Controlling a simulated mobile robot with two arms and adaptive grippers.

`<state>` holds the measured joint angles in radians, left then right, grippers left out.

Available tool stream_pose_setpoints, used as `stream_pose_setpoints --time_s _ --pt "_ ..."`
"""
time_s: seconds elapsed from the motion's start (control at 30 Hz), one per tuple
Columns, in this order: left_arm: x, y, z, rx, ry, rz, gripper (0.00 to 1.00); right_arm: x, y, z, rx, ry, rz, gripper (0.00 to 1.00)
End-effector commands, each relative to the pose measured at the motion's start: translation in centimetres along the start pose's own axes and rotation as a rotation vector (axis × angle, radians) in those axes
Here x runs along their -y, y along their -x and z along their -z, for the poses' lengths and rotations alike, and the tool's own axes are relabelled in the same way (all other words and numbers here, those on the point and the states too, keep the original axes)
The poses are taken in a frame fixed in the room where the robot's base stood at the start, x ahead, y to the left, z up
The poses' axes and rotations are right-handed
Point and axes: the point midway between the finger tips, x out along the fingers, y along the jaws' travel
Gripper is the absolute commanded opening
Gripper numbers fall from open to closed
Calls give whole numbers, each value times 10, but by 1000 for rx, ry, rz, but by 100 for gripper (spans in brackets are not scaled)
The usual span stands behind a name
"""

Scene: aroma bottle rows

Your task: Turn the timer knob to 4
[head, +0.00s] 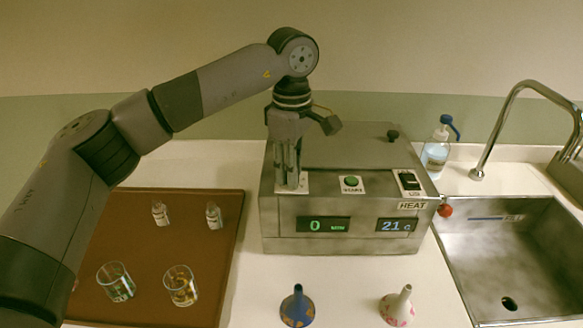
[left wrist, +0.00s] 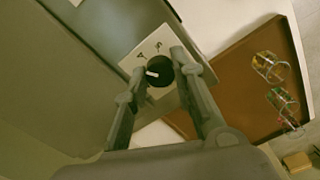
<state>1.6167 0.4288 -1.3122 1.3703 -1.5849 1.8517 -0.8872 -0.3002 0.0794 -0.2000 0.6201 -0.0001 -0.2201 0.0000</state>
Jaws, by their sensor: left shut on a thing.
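The timer knob is a black round knob with a white pointer mark; it shows in the left wrist view (left wrist: 160,72) on a pale square plate (left wrist: 150,48). Some markings show on the plate but are too small to read surely. In the head view the knob is hidden behind my left gripper (head: 291,183), which points straight down at the left end of the grey machine's top (head: 350,150). In the left wrist view the fingers of my left gripper (left wrist: 158,75) are on both sides of the knob and shut on it. The green display (head: 323,225) reads 0. My right gripper is not in view.
The machine also has a green button (head: 351,182), a HEAT switch (head: 409,181) and a blue display (head: 396,225) reading 21. A brown tray (head: 225,262) with small bottles and glasses lies left.

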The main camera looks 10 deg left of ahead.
Motion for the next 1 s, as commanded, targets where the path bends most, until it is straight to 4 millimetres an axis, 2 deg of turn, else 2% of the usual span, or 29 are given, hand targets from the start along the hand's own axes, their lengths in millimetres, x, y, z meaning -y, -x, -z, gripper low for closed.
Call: stream_pose_setpoints --time_s 0.4,1.0 --pt "-1 2 0 2 -231 -7 0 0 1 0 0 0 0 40" --pt "-1 2 0 1 -280 -6 0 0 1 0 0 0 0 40"
